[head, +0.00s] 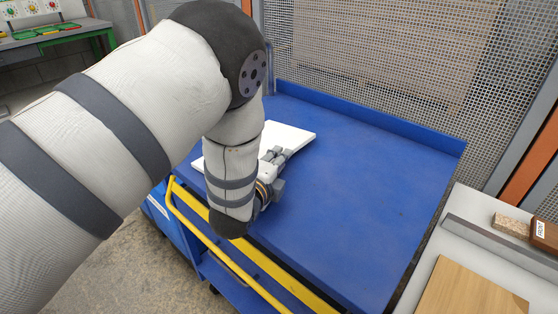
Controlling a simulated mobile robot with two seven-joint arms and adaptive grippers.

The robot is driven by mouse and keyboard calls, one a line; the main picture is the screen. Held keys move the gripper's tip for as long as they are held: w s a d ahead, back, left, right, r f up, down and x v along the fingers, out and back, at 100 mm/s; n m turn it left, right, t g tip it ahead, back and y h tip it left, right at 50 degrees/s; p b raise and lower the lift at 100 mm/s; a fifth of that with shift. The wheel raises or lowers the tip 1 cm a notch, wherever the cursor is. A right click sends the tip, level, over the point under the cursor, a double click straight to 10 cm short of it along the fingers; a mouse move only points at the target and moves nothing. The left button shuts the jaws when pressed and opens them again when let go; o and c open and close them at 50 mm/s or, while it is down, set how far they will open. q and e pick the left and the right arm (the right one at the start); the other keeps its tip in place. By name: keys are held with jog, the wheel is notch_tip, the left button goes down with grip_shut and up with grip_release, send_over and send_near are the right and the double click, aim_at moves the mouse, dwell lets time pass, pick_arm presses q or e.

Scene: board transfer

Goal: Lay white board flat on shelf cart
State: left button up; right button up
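The white board (291,136) is over the blue top shelf of the shelf cart (345,215), toward its left side. It looks flat or nearly flat; I cannot tell whether it touches the shelf. My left arm covers much of the board's middle and near side. My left gripper (277,156) is at the board's right part, with its grey fingers over or against the board. The fingertips are too small and partly hidden to show whether they are closed on it. My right gripper is not in this view.
The cart has a raised blue rim at the back and a yellow handle (225,254) at the near left. A mesh fence (400,65) stands behind it. A pale table (450,240) with a wooden board (470,290) and small blocks is at the right. The shelf's right half is clear.

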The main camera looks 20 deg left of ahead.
pick_arm(q)
jog(key=shift+s+f, duration=0.15)
jog(key=shift+f, duration=0.3)
jog(key=shift+r+g, duration=0.25)
jog(key=shift+g, duration=0.05)
jog(key=shift+r+g+p, duration=0.6)
jog(key=shift+g+p, duration=0.4)
jog(key=shift+g, duration=0.2)
jog(key=shift+r+g, duration=0.1)
jog(key=shift+g, duration=0.6)
jog(key=shift+s+g, duration=0.1)
jog(key=shift+g, duration=1.1)
jog(key=shift+s+f+g, duration=0.15)
jog(key=shift+f+g, duration=0.2)
jog(key=shift+g, duration=0.85)
jog(key=shift+s+r+b, duration=0.1)
jog(key=shift+b, duration=0.2)
jog(key=shift+r+g, duration=0.25)
jog(key=shift+g, duration=0.05)
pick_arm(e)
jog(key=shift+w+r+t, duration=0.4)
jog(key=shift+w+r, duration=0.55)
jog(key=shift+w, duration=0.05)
